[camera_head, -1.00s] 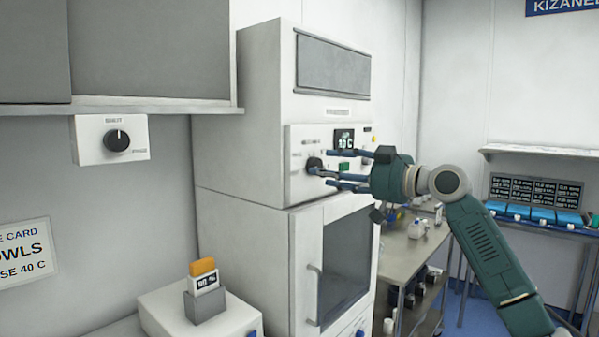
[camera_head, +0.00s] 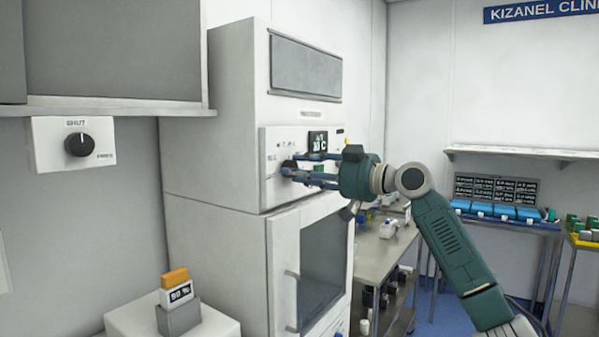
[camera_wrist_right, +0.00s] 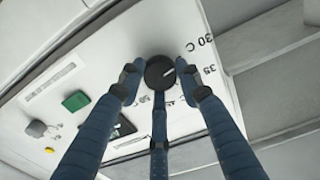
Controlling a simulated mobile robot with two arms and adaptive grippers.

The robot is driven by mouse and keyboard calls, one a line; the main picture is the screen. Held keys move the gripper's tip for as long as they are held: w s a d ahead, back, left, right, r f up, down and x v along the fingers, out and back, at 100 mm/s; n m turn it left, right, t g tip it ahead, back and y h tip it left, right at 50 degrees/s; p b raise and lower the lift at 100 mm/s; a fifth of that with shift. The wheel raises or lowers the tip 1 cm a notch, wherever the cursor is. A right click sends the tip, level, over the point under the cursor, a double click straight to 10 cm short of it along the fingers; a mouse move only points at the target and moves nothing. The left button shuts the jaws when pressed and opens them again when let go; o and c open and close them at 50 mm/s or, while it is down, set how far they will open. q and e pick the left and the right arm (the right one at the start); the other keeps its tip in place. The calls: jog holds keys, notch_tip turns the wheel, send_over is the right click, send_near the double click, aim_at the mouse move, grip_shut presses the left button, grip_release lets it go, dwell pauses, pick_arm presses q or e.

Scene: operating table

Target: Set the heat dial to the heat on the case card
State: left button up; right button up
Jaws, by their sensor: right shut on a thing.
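The heat dial (camera_wrist_right: 160,72) is a round black knob on the white cabinet's control panel, with heat marks such as 30 C and 35 beside it. Its white pointer line aims right and slightly up in the wrist view, towards the 30 and 35 marks. My right gripper (camera_head: 292,170) has its blue fingers closed around the dial, and they partly hide it in the head view. A small dark display (camera_head: 318,141) above it ends in C; its digits are too blurred to read. Only a blank sliver of the case card shows at the left edge. My left gripper is out of view.
A green button (camera_wrist_right: 76,101) sits on the panel close to the fingers. Another black dial (camera_head: 79,145) is on a white box under the wall cupboard. A holder with a percent-marked block (camera_head: 177,293) stands at front left. A metal trolley (camera_head: 385,250) stands right of the cabinet.

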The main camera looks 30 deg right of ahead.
pick_arm(q)
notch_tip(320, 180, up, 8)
jog(key=p, duration=0.8)
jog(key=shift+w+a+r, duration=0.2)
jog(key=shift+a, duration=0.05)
pick_arm(e)
jog(key=m, duration=1.5)
jog(key=shift+a+f+m, duration=0.25)
jog(key=shift+m, duration=0.05)
jog(key=o, duration=0.9)
jog(key=shift+o, duration=1.3)
jog(key=shift+w+a+r, duration=0.1)
jog(key=shift+w+a, duration=0.05)
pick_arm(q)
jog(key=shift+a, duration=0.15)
